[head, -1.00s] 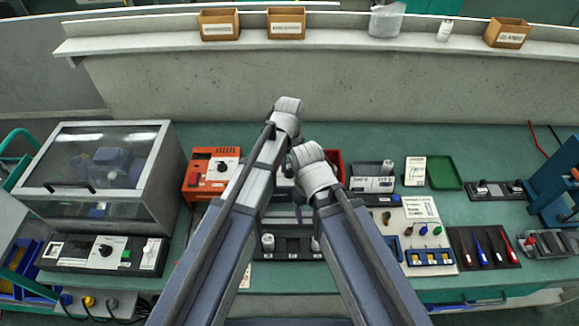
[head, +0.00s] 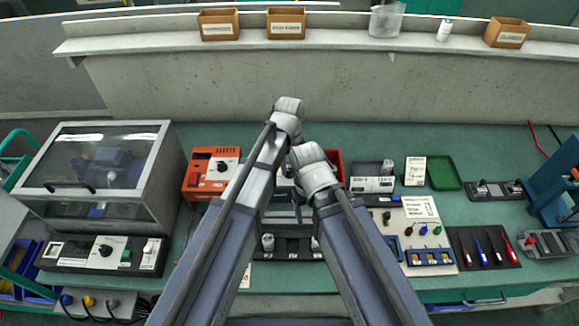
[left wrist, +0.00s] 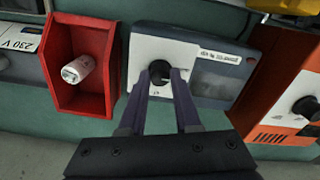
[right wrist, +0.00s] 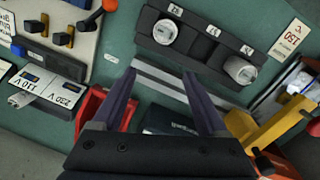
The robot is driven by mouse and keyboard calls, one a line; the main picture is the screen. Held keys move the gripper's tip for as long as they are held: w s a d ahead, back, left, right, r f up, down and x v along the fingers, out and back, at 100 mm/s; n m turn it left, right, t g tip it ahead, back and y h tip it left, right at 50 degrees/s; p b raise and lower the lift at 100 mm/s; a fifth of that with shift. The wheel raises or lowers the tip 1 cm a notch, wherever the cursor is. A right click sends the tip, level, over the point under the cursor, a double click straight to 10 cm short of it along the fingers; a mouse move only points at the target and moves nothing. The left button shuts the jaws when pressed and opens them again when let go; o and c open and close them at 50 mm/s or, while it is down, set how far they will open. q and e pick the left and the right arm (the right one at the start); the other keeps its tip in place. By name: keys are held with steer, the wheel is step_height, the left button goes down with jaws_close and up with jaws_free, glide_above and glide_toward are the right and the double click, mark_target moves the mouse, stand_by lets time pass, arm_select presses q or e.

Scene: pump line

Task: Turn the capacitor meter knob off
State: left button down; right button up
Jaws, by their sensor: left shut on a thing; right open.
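The capacitor meter (left wrist: 222,80) is a blue-grey box with a white face, a grey display and a black round knob (left wrist: 160,70), in the left wrist view. Its printed label is upside down and too small to read surely. My left gripper (left wrist: 160,80) is shut on the knob, with one finger on each side. The knob's pointer mark is hidden or too small to tell. In the head view my arms cover most of the meter. My right gripper (right wrist: 159,74) is open and empty over the bench, near a black holder (right wrist: 205,50) with white-topped cylinders.
A red bin (left wrist: 106,62) with a white cylinder stands beside the meter, and an orange device (left wrist: 285,122) stands on its other side. In the head view a clear-lidded enclosure (head: 95,165) is at left, and a white board with coloured knobs (head: 415,240) at right.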

mark_target(289, 170)
stand_by(0.4)
arm_select(q)
steer(key=c, duration=0.6)
jaws_free()
steer(key=shift+r, duration=0.15)
step_height(289, 170, up, 8)
steer(key=p, duration=0.8)
steer(key=shift+f, duration=0.2)
steer(key=shift+f, duration=0.1)
